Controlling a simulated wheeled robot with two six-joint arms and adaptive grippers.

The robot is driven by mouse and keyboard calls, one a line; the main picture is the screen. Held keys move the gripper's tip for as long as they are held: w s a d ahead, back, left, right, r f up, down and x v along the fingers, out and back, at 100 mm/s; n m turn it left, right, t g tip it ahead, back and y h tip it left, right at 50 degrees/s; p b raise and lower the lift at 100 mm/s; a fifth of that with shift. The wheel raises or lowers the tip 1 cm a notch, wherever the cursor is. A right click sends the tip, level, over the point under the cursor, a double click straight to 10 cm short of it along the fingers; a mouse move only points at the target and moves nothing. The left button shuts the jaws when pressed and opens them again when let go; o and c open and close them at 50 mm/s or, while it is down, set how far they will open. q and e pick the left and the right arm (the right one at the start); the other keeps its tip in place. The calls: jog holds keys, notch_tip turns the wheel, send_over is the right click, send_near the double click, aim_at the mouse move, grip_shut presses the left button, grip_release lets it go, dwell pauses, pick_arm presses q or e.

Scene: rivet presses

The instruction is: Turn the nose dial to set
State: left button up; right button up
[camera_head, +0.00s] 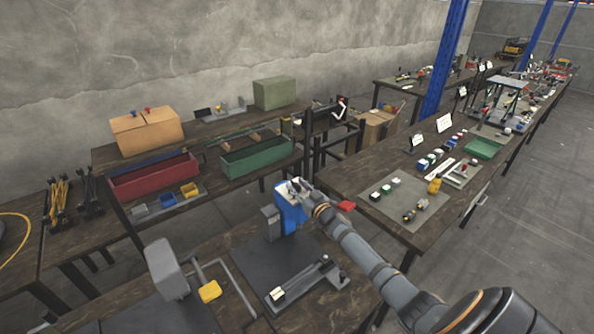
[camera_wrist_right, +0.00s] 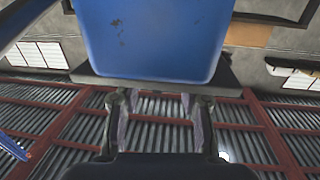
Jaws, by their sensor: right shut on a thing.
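A blue rivet press (camera_head: 291,208) stands at the back of a dark mat on the near bench. My right gripper (camera_head: 303,188) is at the upper part of this press, its arm coming in from the lower right. In the right wrist view the blue body (camera_wrist_right: 152,38) fills the top middle, with a grey edge below it. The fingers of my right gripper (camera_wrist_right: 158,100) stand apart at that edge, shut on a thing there. The nose dial itself cannot be made out, so its setting does not show. My left gripper is not in view.
On the near bench are a grey upright device (camera_head: 166,266), a yellow block (camera_head: 210,291) and a bar fixture (camera_head: 300,282). A red bin (camera_head: 153,178) and green bin (camera_head: 256,157) sit on the table behind. The right bench (camera_head: 350,175) holds several small parts.

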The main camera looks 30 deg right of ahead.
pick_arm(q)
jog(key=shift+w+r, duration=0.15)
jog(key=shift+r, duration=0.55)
pick_arm(e)
jog(key=shift+w+d+r+n+y, duration=0.1)
jog(key=shift+d+r+n+y, duration=0.05)
jog(key=shift+n+y, duration=0.55)
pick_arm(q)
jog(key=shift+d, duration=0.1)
pick_arm(e)
jog(key=shift+f+y, duration=0.3)
jog(key=shift+y, duration=0.1)
jog(key=o, duration=0.9)
jog(key=shift+o, duration=1.3)
jog(key=shift+s+r, duration=0.1)
jog(key=shift+s, duration=0.15)
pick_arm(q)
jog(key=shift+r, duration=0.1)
pick_arm(e)
jog(key=shift+s, duration=0.25)
jog(key=s+d, duration=0.1)
jog(key=s, duration=1)
jog(key=shift+s, duration=0.25)
